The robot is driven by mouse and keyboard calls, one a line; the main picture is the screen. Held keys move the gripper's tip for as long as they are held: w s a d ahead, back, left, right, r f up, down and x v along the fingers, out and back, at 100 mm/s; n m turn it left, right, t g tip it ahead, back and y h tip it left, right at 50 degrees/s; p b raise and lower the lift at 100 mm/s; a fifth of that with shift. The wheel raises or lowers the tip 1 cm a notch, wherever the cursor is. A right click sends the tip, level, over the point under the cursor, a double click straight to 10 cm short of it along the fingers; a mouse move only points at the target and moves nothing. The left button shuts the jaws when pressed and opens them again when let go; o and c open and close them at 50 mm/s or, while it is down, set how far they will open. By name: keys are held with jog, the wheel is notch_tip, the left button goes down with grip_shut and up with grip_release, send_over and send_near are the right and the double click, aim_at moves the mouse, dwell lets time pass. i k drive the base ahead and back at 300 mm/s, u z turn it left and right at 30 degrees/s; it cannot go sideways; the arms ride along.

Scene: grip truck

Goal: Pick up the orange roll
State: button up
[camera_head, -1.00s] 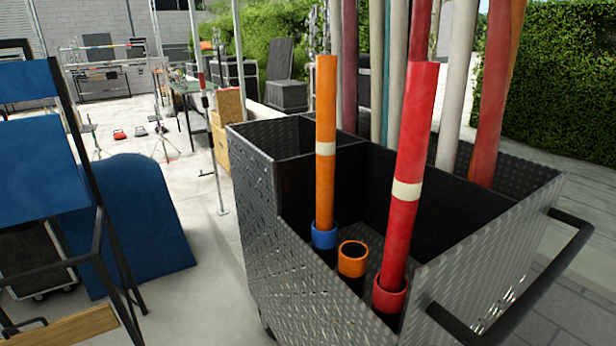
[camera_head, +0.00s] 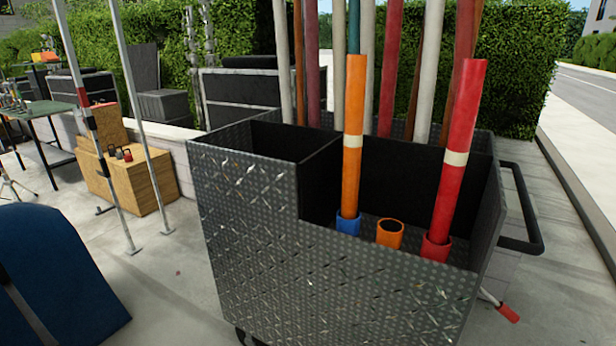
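The orange roll (camera_head: 351,170) stands upright in the metal cart (camera_head: 270,240), with a pale band around its middle. Its lower end sits in a blue holder ring (camera_head: 348,223). An empty orange holder ring (camera_head: 390,233) is just right of it. A red roll (camera_head: 455,170) with a pale band leans slightly to the right, its lower end in a red holder ring (camera_head: 435,249). My gripper is not in view.
Several tall rolls (camera_head: 391,60) stand in the back of the cart. A black handle (camera_head: 525,210) juts out at the right. A blue board (camera_head: 55,275) is at lower left, with thin poles and a wooden box (camera_head: 127,180) behind. Pavement is clear between board and cart.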

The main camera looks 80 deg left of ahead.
aim_at(356, 67)
jog(key=k, duration=1.1)
jog(key=u, duration=1.1)
jog(key=i, duration=1)
jog(key=z, duration=0.05)
